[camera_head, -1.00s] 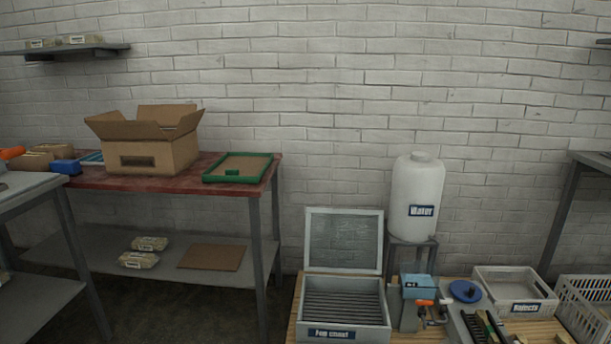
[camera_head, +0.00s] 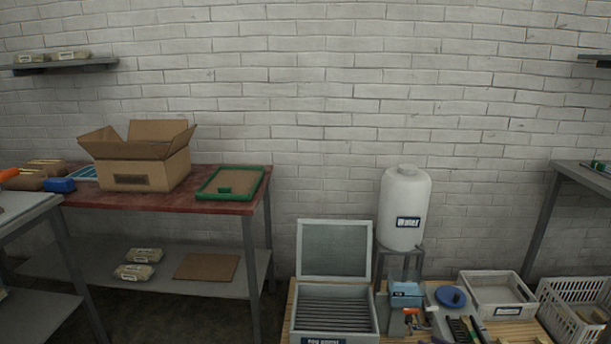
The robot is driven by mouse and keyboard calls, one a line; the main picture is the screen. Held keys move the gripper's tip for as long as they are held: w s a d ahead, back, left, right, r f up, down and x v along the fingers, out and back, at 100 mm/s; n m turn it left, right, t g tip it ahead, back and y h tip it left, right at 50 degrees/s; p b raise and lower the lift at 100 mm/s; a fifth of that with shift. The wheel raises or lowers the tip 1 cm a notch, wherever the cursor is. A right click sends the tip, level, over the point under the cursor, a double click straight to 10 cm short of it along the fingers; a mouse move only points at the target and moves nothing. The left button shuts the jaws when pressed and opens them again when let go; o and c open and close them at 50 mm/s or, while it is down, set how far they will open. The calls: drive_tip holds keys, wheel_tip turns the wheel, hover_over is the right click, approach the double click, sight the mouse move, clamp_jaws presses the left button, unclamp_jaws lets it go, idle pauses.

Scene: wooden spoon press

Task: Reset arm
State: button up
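Neither my arm nor my gripper shows in the head view, so its pose and opening cannot be seen. In front of me is a low wooden bench. On it stand a grey chest (camera_head: 333,312) with its lid (camera_head: 334,250) raised, a blue-topped device (camera_head: 406,294) with an orange handle, and a white tray (camera_head: 498,291). A white water tank (camera_head: 404,208) stands on a grey stand behind the device.
On the left, a red-topped table (camera_head: 215,205) holds an open cardboard box (camera_head: 140,170) and a green-framed tray (camera_head: 231,184). A lower shelf holds packets (camera_head: 136,271). A white basket (camera_head: 572,316) is at lower right, below a grey table (camera_head: 585,175). A brick wall closes the back.

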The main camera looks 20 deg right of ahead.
drive_tip(key=w+a+r+n+g+y+p, duration=0.15)
drive_tip(key=a+p, duration=0.25)
drive_tip(key=a, duration=0.7)
drive_tip(key=w+a+n+g+y+p, duration=0.2)
drive_tip(key=w+a+n+y+p, duration=0.15)
drive_tip(key=a, duration=0.85)
drive_tip(key=s+a+n+g+p, duration=0.1)
drive_tip(key=s+a+g+p, duration=0.25)
drive_tip(key=a, duration=0.55)
drive_tip(key=s+a+g+p, duration=0.2)
drive_tip(key=s+a+p, duration=0.2)
drive_tip(key=a, duration=0.6)
drive_tip(key=s+a+r+n+g+h+p, duration=0.15)
drive_tip(key=s+a+g+p, duration=0.6)
drive_tip(key=s, duration=0.95)
drive_tip(key=s+d+r+m+g+h+p, duration=0.1)
drive_tip(key=s+d+m+h, duration=0.4)
drive_tip(key=s+m, duration=0.3)
drive_tip(key=shift+s+d+r+g, duration=0.35)
drive_tip(key=shift+s+d, duration=0.1)
drive_tip(key=shift+s, duration=0.15)
